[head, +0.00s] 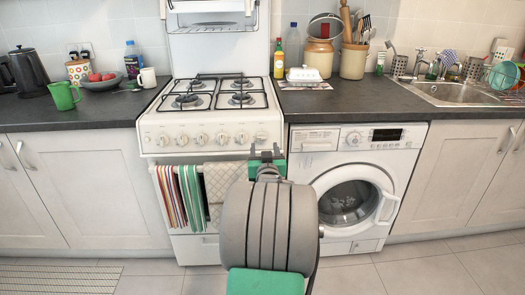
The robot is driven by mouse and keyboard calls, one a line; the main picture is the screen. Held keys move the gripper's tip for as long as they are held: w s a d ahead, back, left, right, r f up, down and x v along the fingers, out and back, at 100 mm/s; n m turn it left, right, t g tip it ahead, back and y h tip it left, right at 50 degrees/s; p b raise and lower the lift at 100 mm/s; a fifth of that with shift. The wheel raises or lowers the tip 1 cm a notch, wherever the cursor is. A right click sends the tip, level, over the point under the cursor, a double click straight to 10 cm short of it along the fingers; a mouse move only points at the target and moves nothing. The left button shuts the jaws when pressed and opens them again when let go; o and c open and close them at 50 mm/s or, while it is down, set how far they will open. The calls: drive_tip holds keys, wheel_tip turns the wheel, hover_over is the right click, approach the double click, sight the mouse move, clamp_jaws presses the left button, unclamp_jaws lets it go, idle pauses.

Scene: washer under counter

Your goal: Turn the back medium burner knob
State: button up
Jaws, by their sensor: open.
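A white stove (212,100) stands in the middle of the head view, with a row of several round knobs (202,138) along its front panel. The labels are too small to read, so I cannot tell which knob belongs to the back medium burner. My gripper (266,153) is open in front of the right end of the panel, close to the rightmost knob (261,137). I see nothing between its fingers, and I cannot tell whether it touches the knob. The hob has several burners (241,98) under black grates.
Striped towels (192,195) and a pale quilted cloth (224,180) hang below the knobs. A washing machine (352,190) stands right of the stove under the counter (350,98). A butter dish (303,75), bottles and utensil pots stand on that counter.

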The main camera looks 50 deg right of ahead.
sight(262, 138)
drive_tip(key=x, duration=0.6)
drive_tip(key=shift+a, duration=0.1)
clamp_jaws()
idle(0.3)
